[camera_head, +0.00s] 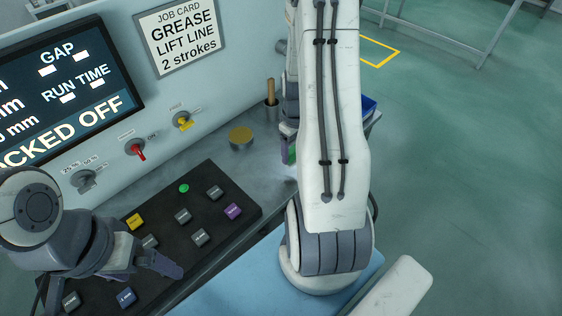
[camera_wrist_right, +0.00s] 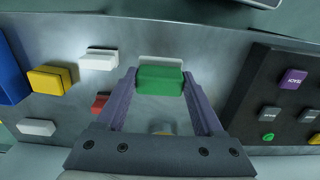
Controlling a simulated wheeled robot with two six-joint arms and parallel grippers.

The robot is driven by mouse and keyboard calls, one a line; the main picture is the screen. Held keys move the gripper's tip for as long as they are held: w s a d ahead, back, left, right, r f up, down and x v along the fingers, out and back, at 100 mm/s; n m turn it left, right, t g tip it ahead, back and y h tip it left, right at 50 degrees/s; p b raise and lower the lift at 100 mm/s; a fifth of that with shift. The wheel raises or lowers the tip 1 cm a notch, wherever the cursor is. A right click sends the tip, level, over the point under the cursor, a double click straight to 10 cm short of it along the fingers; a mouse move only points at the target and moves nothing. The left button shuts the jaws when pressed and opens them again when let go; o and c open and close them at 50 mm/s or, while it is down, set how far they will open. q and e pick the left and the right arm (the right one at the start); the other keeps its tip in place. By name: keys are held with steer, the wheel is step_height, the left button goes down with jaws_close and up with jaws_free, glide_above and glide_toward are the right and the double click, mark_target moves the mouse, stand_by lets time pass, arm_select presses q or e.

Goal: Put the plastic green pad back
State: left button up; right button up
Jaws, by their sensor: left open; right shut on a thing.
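The green pad (camera_wrist_right: 161,80) is between the fingertips of my right gripper (camera_wrist_right: 160,86) in the right wrist view, held over the grey metal top. A white plate (camera_wrist_right: 160,62) shows just beyond its far edge; I cannot tell whether they touch. In the head view only a green sliver (camera_head: 291,154) of the pad shows, as my right arm hides most of the gripper. My left gripper (camera_head: 125,270) is open and empty over the near part of the black keypad (camera_head: 215,172).
Beside the green pad are a white block (camera_wrist_right: 98,60), a yellow pad (camera_wrist_right: 50,80), a partly hidden red pad (camera_wrist_right: 100,103) and another white block (camera_wrist_right: 36,127). A blue bin (camera_wrist_right: 10,72) stands at left. The control panel (camera_head: 225,85) rises behind, with a brass disc (camera_head: 241,136) before it.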

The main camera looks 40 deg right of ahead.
steer(key=w+a+f, duration=0.2)
steer(key=shift+w+a+f, duration=0.1)
steer(key=shift+w+a, duration=0.15)
steer(key=shift+a, duration=0.1)
steer(key=shift+f+p, duration=0.55)
steer(key=shift+f, duration=1.5)
steer(key=o, duration=1.2)
step_height(320, 180, up, 12)
steer(key=shift+r+b, duration=0.1)
steer(key=shift+b, duration=0.5)
